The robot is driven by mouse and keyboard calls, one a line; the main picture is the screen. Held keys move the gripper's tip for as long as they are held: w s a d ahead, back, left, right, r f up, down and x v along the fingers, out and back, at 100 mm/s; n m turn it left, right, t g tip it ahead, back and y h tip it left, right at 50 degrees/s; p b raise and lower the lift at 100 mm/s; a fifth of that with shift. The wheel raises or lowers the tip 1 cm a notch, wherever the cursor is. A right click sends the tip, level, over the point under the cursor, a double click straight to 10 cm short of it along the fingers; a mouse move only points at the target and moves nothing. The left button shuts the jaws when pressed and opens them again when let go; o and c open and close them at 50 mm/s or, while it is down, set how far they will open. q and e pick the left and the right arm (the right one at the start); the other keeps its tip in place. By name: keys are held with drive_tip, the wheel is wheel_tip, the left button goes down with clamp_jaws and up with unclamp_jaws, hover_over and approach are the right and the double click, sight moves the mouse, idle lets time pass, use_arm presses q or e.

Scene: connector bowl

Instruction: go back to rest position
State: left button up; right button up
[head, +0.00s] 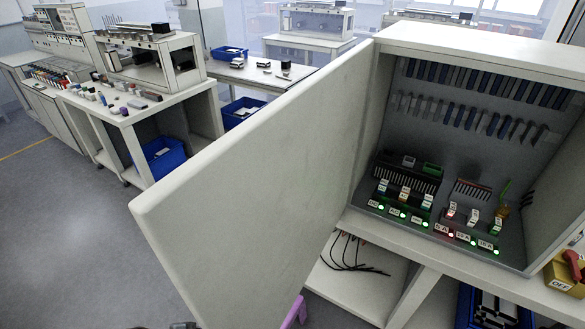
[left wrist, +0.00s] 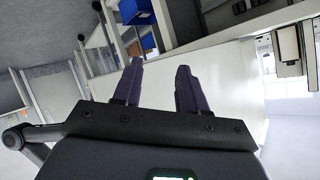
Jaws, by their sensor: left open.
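My left gripper (left wrist: 160,66) shows in the left wrist view with its two dark purple fingers apart and nothing between them. A broad pale surface lies beyond the right finger, apparently the cabinet door. In the head view the open cabinet door (head: 255,170) fills the middle and hides much of what is behind it. A small dark piece, perhaps of my left arm, shows at the bottom edge left of the door. My right gripper is not recognisable in either view.
The open cabinet (head: 400,150) at the right holds connectors and lit modules (head: 440,228). Black cables (head: 350,262) lie on the shelf below. A purple piece (head: 294,312) shows at the door's lower edge. Worktables with blue bins (head: 163,158) stand behind. Floor at the left is clear.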

use_arm(q)
drive_tip(key=s+a+r+n+y, duration=0.2)
drive_tip(key=s+a+n+y, duration=1.05)
drive_tip(key=a+y, duration=0.55)
drive_tip(key=s+d+f+n+g+h, duration=0.1)
drive_tip(key=s+d+f+n+h, duration=0.15)
drive_tip(key=d, duration=0.45)
drive_tip(key=s+d+f+n+h, duration=0.1)
drive_tip(key=d+n+h, duration=0.25)
drive_tip(key=d, duration=0.35)
wheel_tip(320, 180, up, 38)
drive_tip(key=p, duration=3.7)
drive_tip(key=shift+f+m+h+p, duration=0.2)
drive_tip(key=shift+m+h+p, duration=0.15)
drive_tip(key=shift+m+h, duration=0.1)
